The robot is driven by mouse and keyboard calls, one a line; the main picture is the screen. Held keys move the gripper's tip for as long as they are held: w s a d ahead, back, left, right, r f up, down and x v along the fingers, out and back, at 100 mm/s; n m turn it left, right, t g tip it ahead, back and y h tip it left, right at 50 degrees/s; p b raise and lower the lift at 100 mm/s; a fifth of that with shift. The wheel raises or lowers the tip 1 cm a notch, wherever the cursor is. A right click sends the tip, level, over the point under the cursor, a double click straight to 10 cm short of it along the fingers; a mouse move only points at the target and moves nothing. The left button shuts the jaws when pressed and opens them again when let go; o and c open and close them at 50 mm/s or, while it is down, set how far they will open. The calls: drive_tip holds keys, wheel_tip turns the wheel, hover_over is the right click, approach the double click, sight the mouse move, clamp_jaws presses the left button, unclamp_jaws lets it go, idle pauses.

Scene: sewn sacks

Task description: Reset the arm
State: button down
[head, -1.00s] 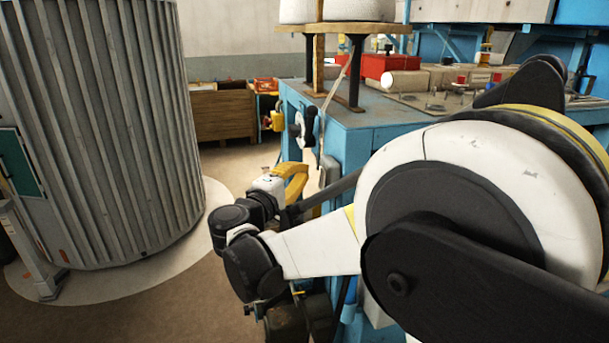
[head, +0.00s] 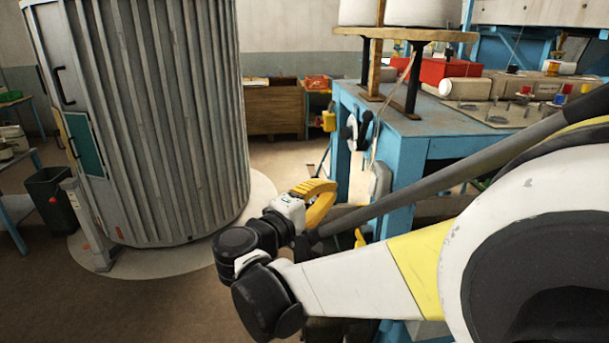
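My arm, white with black joints and a yellow band, reaches from the right edge to the lower middle of the head view. Past its black wrist joints is a white part, and beyond that a yellow, curved end that looks like my gripper (head: 318,203). It is in the air in front of the blue workbench (head: 400,172), seen from the side and behind. Its fingertips cannot be made out, so I cannot tell whether it is open or shut. I see nothing clearly held.
A large ribbed grey cylinder (head: 175,110) stands on a pale round base at left. A dark bin (head: 52,200) is left of it. A wooden cabinet (head: 273,108) is at the back. The bench bears a red box (head: 450,70) and a raised wooden stand (head: 420,34). Brown floor is open at lower left.

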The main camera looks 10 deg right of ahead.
drive_tip(key=s+d+f+m+g+y+b, duration=0.3)
drive_tip(key=s+d+f+g+y, duration=0.2)
drive_tip(key=s+d+f, duration=0.4)
drive_tip(key=s+a+f+m+y+b, duration=0.2)
drive_tip(key=s+f+m+y, duration=0.4)
drive_tip(key=s+f, duration=0.5)
drive_tip(key=s+y+b, duration=0.1)
drive_tip(key=s, duration=0.2)
drive_tip(key=shift+a+g+y+b, duration=0.3)
drive_tip(key=shift+g+y+b, duration=0.1)
